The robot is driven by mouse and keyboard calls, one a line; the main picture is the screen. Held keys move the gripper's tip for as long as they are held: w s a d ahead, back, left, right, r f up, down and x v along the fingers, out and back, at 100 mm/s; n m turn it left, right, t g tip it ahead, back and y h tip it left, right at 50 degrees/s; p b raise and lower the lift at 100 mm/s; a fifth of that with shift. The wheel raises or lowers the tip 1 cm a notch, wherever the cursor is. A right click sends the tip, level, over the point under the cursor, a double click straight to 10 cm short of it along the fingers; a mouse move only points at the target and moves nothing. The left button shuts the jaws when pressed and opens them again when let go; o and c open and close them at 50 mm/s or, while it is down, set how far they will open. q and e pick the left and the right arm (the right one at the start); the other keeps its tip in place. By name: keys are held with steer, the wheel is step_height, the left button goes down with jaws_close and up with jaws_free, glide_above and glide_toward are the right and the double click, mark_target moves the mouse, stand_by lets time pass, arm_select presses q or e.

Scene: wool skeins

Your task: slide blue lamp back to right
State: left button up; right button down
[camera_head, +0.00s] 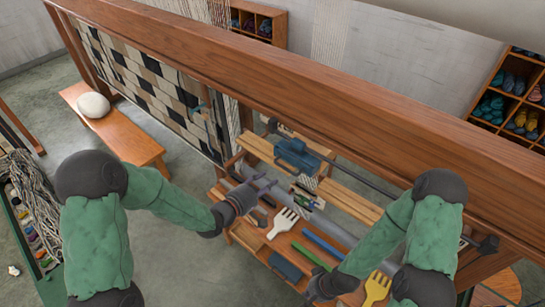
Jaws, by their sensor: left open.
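A blue-grey object (296,155), which looks like the blue lamp, sits at the long wooden shelf behind the tool bench; I cannot make out how it is attached. My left gripper (264,186) is open and empty, in front of and below the lamp, to its left and apart from it. My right gripper (314,291) is low at the front of the tool bench, near a green bar (312,256). Its fingers are too small and dark to tell whether they are open or shut.
The tool bench (246,236) holds a white comb (283,222), a blue bar (323,244), a dark blue block (285,267) and a yellow comb (376,287). A thick wooden loom beam (290,95) crosses above. A pale skein (93,105) lies on the left bench (137,149).

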mark_target(284, 167)
arm_select(q)
steer(key=x, duration=0.3)
steer(key=p+x, duration=0.1)
steer(key=x, duration=0.3)
steer(key=r+p+x, duration=0.1)
steer(key=x, duration=0.2)
steer(key=shift+w+d, duration=0.2)
steer(key=shift+w, duration=0.2)
steer(key=shift+f, duration=0.1)
jaws_close()
